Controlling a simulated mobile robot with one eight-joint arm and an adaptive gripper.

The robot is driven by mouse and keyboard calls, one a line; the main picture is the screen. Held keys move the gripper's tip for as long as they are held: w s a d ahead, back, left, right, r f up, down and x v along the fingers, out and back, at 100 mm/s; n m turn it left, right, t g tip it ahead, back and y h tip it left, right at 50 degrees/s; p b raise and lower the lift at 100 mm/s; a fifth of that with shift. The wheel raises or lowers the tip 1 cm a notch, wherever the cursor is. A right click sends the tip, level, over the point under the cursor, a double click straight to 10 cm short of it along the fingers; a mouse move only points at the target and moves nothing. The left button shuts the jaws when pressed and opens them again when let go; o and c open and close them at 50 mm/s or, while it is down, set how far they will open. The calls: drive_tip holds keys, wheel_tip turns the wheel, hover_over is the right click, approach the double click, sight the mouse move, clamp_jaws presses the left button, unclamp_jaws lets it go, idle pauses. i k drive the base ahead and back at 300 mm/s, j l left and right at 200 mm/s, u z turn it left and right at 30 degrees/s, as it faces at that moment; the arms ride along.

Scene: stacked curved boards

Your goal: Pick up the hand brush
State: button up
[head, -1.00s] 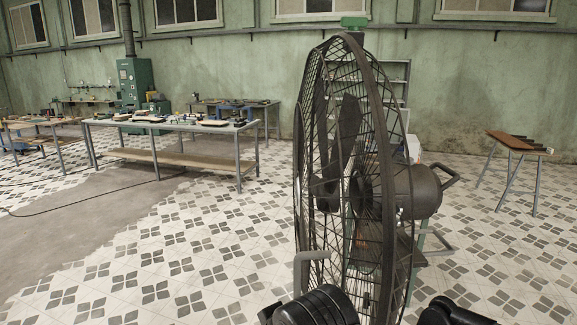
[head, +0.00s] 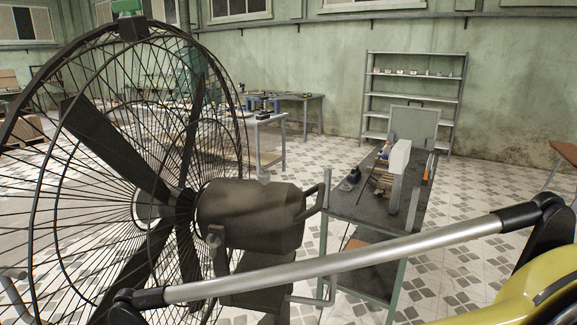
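I cannot make out a hand brush for certain in the head view. A narrow dark-topped workbench (head: 340,206) right of centre holds several small tools, too small to identify. Among them are a dark object (head: 350,179) near its left edge and brownish items (head: 383,178) beside a pale upright block (head: 399,157). My gripper is not in view, so its state and anything in it are hidden.
A large black fan (head: 250,212) fills the left foreground. A silver bar (head: 340,262) with black ends crosses the lower front, beside a yellow curved body (head: 545,285). Metal shelves (head: 455,100) stand at the back wall. Tiled floor (head: 470,195) is open right of the workbench.

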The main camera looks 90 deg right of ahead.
sight(355, 174)
drive_tip(key=k+l+u, duration=0.3)
drive_tip(key=k, duration=0.45)
drive_tip(key=k+l+u, duration=0.2)
drive_tip(key=k+l+z, duration=0.1)
drive_tip(key=z, duration=0.35)
drive_tip(key=l+z, duration=0.1)
drive_tip(key=z, duration=0.35)
drive_tip(key=k+l+z, duration=0.1)
drive_tip(key=z, duration=0.35)
drive_tip(key=l+z, duration=0.15)
drive_tip(key=z, duration=0.25)
drive_tip(key=l+z, duration=0.15)
drive_tip(key=z, duration=0.3)
drive_tip(key=l+z, duration=0.15)
drive_tip(key=z, duration=0.3)
drive_tip(key=l+z, duration=0.15)
drive_tip(key=z, duration=0.3)
drive_tip(key=i+l+z, duration=0.1)
drive_tip(key=z, duration=0.35)
drive_tip(key=u, duration=2.05)
drive_tip(key=z, duration=2.05)
drive_tip(key=i+j, duration=0.1)
drive_tip(key=l+z, duration=0.05)
